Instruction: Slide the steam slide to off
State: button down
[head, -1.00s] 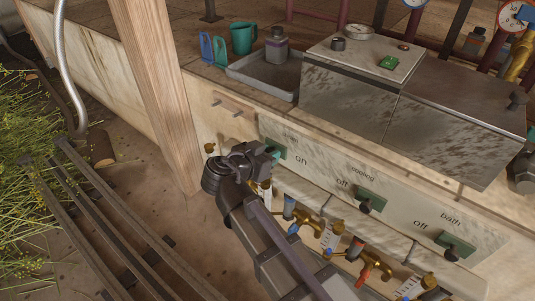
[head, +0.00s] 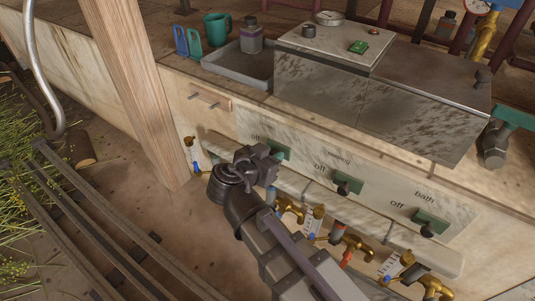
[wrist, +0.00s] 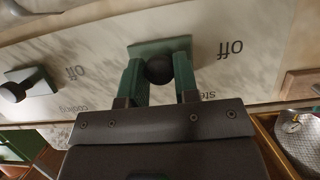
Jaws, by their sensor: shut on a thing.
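The steam slide is a green plate (wrist: 158,46) with a dark round knob (wrist: 158,70). The plate also shows in the head view (head: 279,152), with an uncovered "off" label on its left. In the upside-down wrist view, "off" reads to its right. My gripper (wrist: 159,78) is shut on the knob, one green finger on each side. In the head view my gripper (head: 268,165) partly hides the slide and knob.
Two similar slides, cooling (head: 347,184) and bath (head: 430,221), sit to the right on the marbled panel, both showing "off". Brass valves (head: 292,207) stick out below the panel. A wooden post (head: 135,90) stands left of my arm.

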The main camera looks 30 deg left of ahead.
jog(key=c, duration=0.9)
grip_release()
jog(key=shift+d, duration=0.25)
jog(key=shift+o, duration=0.2)
jog(key=p+v, duration=0.4)
jog(key=v, duration=0.6)
jog(key=shift+s+r, duration=0.2)
jog(key=shift+s, duration=0.15)
